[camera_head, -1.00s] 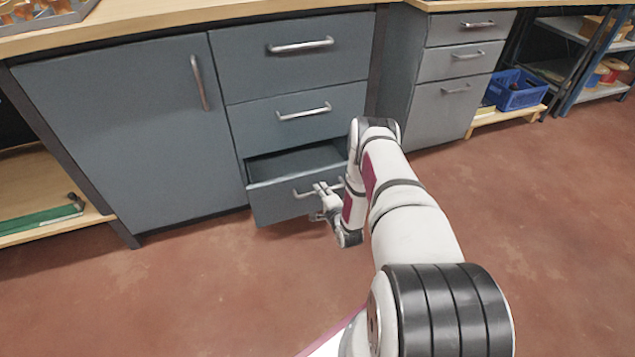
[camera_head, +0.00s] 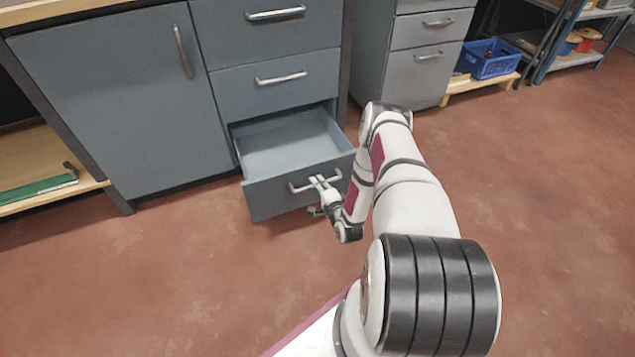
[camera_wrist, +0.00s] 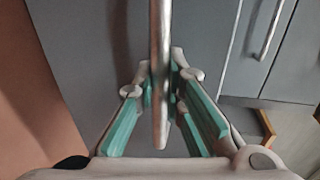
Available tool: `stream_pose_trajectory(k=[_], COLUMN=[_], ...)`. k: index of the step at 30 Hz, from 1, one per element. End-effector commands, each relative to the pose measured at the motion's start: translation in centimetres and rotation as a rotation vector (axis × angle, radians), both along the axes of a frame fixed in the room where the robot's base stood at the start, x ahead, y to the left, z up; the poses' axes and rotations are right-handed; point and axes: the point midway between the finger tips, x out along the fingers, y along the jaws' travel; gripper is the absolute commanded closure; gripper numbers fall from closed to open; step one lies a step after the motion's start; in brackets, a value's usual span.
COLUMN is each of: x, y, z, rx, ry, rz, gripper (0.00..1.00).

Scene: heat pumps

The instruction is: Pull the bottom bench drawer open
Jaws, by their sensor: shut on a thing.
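The bottom bench drawer (camera_head: 265,196) is pulled well out of the grey bench cabinet in the head view, and its inside looks empty. Its metal bar handle (camera_head: 301,188) is on the front panel. My gripper (camera_head: 318,183) is shut on this handle near its middle. In the wrist view the handle (camera_wrist: 160,60) runs down the picture between the green-padded fingers of my gripper (camera_wrist: 161,85). Part of the handle's right end is near my arm in the head view.
Above are the closed middle drawer (camera_head: 262,92) and a closed top drawer (camera_head: 268,40). A closed cabinet door (camera_head: 120,110) is at left. A second drawer unit (camera_head: 425,70) and a blue crate (camera_head: 488,60) stand at right. The red floor in front is clear.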

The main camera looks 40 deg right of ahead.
Motion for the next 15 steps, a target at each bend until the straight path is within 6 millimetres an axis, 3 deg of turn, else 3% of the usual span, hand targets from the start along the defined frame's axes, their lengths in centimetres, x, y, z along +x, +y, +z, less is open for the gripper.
stream_pose_trajectory(k=[7,8,10,15], x=[-0.08,-0.08,-0.06,-0.04], y=[0.00,0.00,0.00,-0.01], z=[-0.11,-0.11,-0.10,-0.05], rx=[0.001,0.001,0.001,0.000], ry=[0.003,0.003,0.003,0.001], rz=[0.000,0.000,0.000,0.000], gripper=[1.00,0.85,0.69,0.69])
